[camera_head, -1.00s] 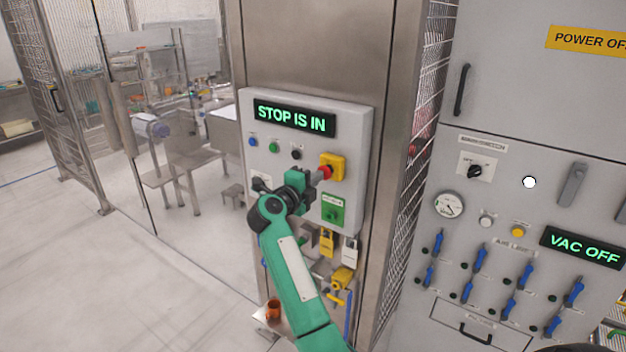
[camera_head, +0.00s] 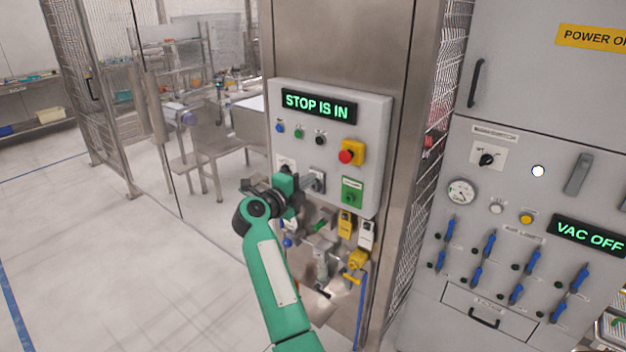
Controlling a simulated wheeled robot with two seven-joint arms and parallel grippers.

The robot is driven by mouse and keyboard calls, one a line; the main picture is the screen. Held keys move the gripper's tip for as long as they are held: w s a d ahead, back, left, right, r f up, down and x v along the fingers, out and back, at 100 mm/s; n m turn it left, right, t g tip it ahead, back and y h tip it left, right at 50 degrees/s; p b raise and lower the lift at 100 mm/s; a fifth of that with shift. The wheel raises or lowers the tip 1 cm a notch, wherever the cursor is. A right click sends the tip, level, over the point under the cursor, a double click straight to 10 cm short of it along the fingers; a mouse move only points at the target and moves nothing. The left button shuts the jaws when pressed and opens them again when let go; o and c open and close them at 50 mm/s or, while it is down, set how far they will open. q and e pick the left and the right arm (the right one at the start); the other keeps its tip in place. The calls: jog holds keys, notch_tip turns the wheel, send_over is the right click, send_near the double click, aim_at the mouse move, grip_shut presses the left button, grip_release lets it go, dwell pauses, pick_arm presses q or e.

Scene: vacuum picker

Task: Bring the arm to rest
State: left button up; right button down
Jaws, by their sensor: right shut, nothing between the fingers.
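My right arm, green with a dark wrist joint, comes up from the bottom of the head view. Its gripper (camera_head: 314,181) is shut and empty, in front of the lower left part of the grey control box (camera_head: 374,130). It is below and left of the red stop button (camera_head: 346,157) on its yellow housing, and apart from it. The display (camera_head: 319,106) on the box reads "STOP IS IN". A green switch plate (camera_head: 353,192) is to the right of the gripper. My left gripper is not in view.
Padlocks or tags (camera_head: 345,226) and a yellow valve (camera_head: 357,262) hang below the box. To the right, a grey cabinet (camera_head: 530,90) carries blue levers, a gauge (camera_head: 461,191) and a "VAC OFF" display (camera_head: 588,236). Open floor (camera_head: 100,230) lies to the left.

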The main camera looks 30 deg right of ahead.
jog(key=a+f+n+t+y, duration=0.4)
jog(key=f+n, duration=0.5)
jog(key=f, duration=0.5)
jog(key=a+f+n+t+y, duration=0.3)
jog(key=a+f+n+t, duration=0.35)
jog(key=f, duration=0.65)
jog(key=s+a+f+n+g+y, duration=0.15)
jog(key=s+f+n+y, duration=0.3)
jog(key=f, duration=0.65)
jog(key=s+a+f+n+g+y, duration=0.1)
jog(key=s+a+f+n+y, duration=0.2)
jog(key=s+f+n, duration=0.55)
jog(key=s+f+n+g+y, duration=0.3)
jog(key=s+f+g, duration=0.4)
jog(key=s+f, duration=1.55)
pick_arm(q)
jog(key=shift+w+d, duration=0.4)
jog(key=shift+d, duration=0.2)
pick_arm(e)
jog(key=s+d+f+n+g, duration=0.1)
jog(key=s+f, duration=0.4)
jog(key=s, duration=0.9)
jog(key=s+d+f+n+g, duration=0.1)
jog(key=s+d+f+g, duration=0.2)
jog(key=s, duration=1.1)
notch_tip(320, 180, down, 2)
jog(key=g+h, duration=0.1)
jog(key=g, duration=0.1)
jog(key=shift+g, duration=0.4)
